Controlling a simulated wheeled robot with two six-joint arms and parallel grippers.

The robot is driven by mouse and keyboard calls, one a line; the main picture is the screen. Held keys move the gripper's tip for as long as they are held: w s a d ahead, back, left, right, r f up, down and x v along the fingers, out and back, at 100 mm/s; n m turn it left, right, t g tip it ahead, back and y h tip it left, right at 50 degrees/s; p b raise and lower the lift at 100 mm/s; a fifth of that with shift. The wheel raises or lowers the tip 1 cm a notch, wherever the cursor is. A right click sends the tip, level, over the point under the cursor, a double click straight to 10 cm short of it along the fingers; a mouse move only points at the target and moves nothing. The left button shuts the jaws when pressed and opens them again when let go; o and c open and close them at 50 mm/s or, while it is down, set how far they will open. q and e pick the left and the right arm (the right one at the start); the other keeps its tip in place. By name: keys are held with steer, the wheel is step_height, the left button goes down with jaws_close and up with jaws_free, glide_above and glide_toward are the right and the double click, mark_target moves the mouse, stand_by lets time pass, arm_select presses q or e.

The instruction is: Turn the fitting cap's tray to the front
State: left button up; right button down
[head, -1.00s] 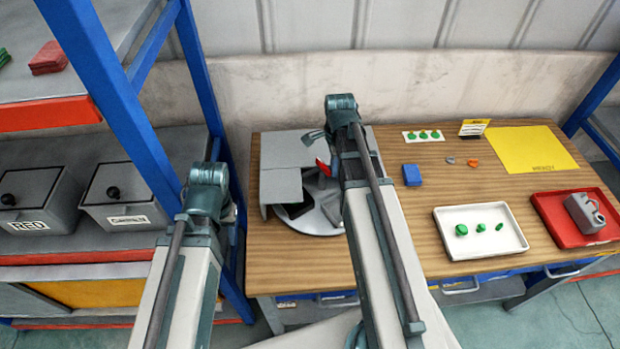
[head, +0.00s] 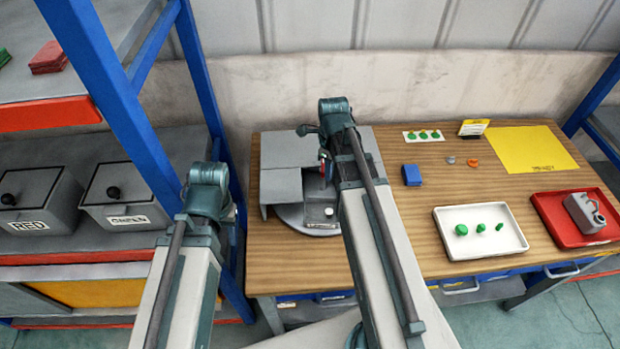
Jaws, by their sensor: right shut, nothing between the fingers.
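A round grey turntable (head: 292,214) stands at the left of the wooden bench, partly under grey cover plates (head: 281,186). In its front opening a tray (head: 318,211) shows, with a small white part (head: 329,212) in it and a white label on its front edge. I cannot tell whether that part is the fitting cap. My right gripper (head: 306,130) is above the back of the turntable, shut and empty, partly hidden by its own arm. That arm also hides the turntable's right side. My left arm is at the left, and its gripper does not show.
A white tray (head: 441,212) with green parts and a red tray (head: 546,206) with a grey part stand on the right of the bench. A blue block (head: 411,175) and a yellow sheet (head: 530,155) lie behind. A blue shelf post (head: 110,90) rises at the left.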

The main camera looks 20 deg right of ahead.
steer(key=shift+d, duration=0.1)
steer(key=shift+s+d, duration=0.15)
steer(key=shift+d, duration=0.1)
step_height(320, 180, up, 6)
steer(key=p, duration=0.6)
stand_by(0.8)
